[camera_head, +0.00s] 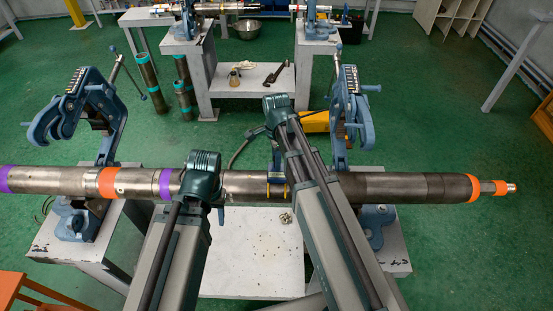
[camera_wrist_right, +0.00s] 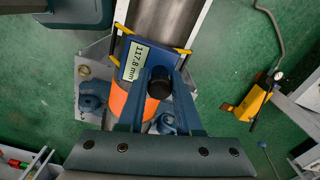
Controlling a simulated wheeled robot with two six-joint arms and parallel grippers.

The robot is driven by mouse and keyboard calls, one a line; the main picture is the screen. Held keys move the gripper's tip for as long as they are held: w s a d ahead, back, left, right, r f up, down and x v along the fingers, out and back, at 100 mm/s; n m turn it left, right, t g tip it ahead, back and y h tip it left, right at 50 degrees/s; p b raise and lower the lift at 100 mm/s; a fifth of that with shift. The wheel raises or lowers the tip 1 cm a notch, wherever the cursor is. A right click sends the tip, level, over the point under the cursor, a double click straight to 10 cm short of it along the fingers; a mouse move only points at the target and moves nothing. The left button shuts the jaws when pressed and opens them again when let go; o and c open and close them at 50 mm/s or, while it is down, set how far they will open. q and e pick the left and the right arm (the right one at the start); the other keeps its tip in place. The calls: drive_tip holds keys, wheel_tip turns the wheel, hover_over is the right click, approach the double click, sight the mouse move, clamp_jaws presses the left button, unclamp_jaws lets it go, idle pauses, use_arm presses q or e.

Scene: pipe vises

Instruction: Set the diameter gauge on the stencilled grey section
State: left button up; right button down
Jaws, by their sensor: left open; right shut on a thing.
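A long pipe string (camera_head: 245,186) lies across two blue vises, with grey sections and orange and purple bands. No stencil is legible. My right gripper (camera_wrist_right: 158,90) is shut on the dark blue diameter gauge (camera_wrist_right: 136,64), whose display reads 117.8 mm. The gauge's yellow-tipped prongs lie at both sides of a grey section (camera_wrist_right: 166,24); whether they touch it I cannot tell. The gauge shows partly in the head view (camera_head: 277,184), beside my right arm. My left gripper (camera_head: 203,178) is open at the pipe, just right of a purple band; its fingertips are mostly hidden.
The left vise (camera_head: 90,105) and right vise (camera_head: 352,108) stand on grey benches. An orange band (camera_wrist_right: 125,100) is below the gauge in the wrist view. A yellow device (camera_head: 315,122) with a hose lies behind the pipe. Dark pipes (camera_head: 152,85) stand on the green floor.

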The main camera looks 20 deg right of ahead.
drive_tip(key=shift+f+b, duration=0.3)
drive_tip(key=c, duration=0.5)
unclamp_jaws()
drive_tip(key=shift+r, duration=0.15)
drive_tip(key=shift+r+p, duration=3.4)
drive_tip(key=shift+p, duration=0.15)
